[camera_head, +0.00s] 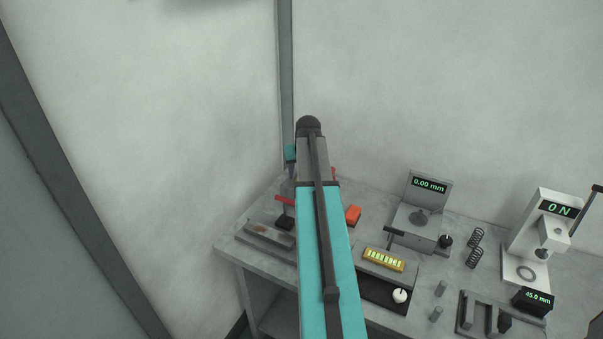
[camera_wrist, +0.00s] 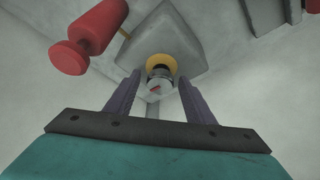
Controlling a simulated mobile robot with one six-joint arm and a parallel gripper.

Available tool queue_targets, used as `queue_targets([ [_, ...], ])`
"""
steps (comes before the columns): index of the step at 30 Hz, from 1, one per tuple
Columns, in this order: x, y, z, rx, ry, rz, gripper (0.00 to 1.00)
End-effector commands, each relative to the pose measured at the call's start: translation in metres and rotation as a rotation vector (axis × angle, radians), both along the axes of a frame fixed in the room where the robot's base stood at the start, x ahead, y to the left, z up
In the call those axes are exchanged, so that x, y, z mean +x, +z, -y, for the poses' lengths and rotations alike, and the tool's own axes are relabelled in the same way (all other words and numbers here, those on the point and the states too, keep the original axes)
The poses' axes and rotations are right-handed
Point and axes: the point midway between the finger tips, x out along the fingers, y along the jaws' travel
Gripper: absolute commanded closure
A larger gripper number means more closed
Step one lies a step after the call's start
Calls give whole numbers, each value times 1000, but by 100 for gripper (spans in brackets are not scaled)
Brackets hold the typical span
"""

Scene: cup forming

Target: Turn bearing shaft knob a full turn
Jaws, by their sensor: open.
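In the wrist view a grey block (camera_wrist: 190,30) carries a yellow ring (camera_wrist: 170,60) around a small silver shaft end (camera_wrist: 159,72) with a red mark on it. This looks like the bearing and its shaft knob. My gripper (camera_wrist: 162,82) is open, its two dark purple-grey fingers apart in the picture with the shaft end between their tips. I cannot tell how far the tips are from the shaft or whether they touch it. In the head view my teal arm hides the gripper and most of this fixture.
A red knobbed handle (camera_wrist: 92,38) is close to the left finger in the wrist view.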

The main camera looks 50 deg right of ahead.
Motion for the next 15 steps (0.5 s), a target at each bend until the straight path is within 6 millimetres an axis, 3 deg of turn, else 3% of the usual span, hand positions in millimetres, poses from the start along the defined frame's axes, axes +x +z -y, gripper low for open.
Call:
queue_targets([
  [15,-16,46,-11,-1,0,2,51],
])
